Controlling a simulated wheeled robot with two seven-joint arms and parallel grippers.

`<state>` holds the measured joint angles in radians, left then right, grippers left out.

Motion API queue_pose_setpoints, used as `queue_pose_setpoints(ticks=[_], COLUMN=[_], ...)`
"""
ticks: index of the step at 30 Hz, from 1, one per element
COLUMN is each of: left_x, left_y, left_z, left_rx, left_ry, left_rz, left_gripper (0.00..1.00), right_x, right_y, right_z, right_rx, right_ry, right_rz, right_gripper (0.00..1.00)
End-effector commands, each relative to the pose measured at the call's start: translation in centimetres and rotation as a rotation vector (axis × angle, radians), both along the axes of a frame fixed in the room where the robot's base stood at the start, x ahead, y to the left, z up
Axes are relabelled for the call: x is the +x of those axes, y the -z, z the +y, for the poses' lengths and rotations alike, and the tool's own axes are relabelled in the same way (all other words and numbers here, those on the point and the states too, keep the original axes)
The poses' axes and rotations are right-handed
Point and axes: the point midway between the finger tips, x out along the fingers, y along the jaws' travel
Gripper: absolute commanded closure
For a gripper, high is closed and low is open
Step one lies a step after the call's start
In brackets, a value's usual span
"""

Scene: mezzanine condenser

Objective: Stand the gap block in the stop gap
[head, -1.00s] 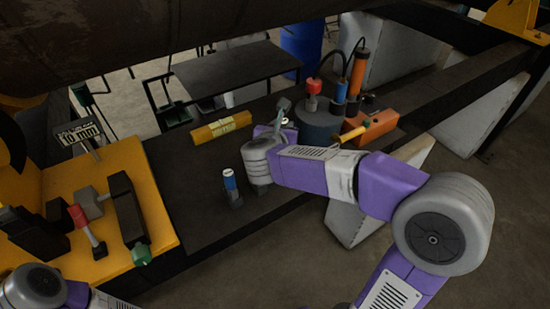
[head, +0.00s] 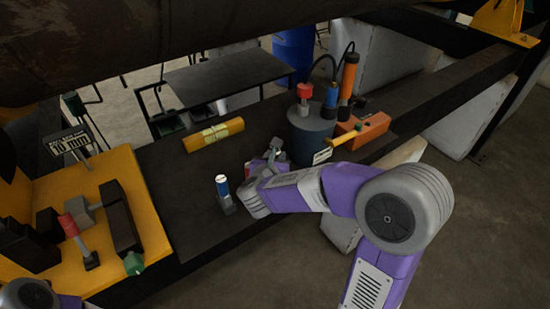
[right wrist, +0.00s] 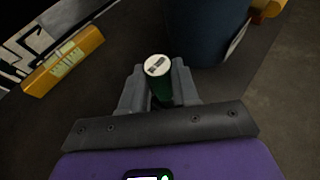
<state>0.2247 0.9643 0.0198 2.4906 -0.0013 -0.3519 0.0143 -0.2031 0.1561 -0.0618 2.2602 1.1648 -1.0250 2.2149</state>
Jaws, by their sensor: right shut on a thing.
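My right gripper (right wrist: 160,90) is shut on a green cylinder (right wrist: 160,92) with a white, dark-marked top, perhaps the gap block. In the head view my right gripper (head: 273,152) is over the dark bench near the blue-grey drum, and its arm largely hides the held piece. The yellow fixture (head: 150,205) at left carries black and grey blocks, a red-capped lever (head: 78,235) and a black bar (head: 120,215) with a green knob. I cannot tell which space there is the stop gap. Only part of my left arm shows; its gripper is not visible.
A "10 mm" sign (head: 68,145) stands behind the fixture. A blue cylinder with a white top (head: 222,187) stands in a grey holder on the bench. Bare bench separates fixture and blue cylinder.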

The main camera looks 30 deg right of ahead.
Motion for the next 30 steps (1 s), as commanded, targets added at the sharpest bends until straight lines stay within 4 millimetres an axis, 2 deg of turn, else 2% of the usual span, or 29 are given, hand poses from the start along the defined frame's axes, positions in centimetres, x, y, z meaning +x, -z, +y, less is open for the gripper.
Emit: queue_pose_setpoints(ticks=[2,3,8,16,20,30], left_x=[0.0,0.0,0.0,0.0,0.0,0.0], left_y=[0.4,0.4,0.3,0.2,-0.4,0.6], left_z=[0.0,0.0,0.0,0.0,0.0,0.0], left_rx=[0.000,0.000,0.000,0.000,0.000,0.000], left_ry=[0.000,0.000,0.000,0.000,0.000,0.000], left_rz=[0.000,0.000,0.000,0.000,0.000,0.000], left_gripper=[0.57,0.57,0.57,0.57,0.57,0.57], right_x=[0.0,0.0,0.0,0.0,0.0,-4.9], right_y=[0.3,0.3,0.2,0.1,-0.3,-2.9], right_z=[0.0,0.0,0.0,0.0,0.0,4.4], right_rx=[0.000,0.001,0.000,0.000,0.000,0.001], right_ry=[-0.001,0.000,0.000,0.000,0.000,-0.005], right_rz=[-0.002,-0.001,0.000,0.000,0.001,-0.004], right_gripper=[1.00,0.67,0.45,0.45,0.45,0.45])
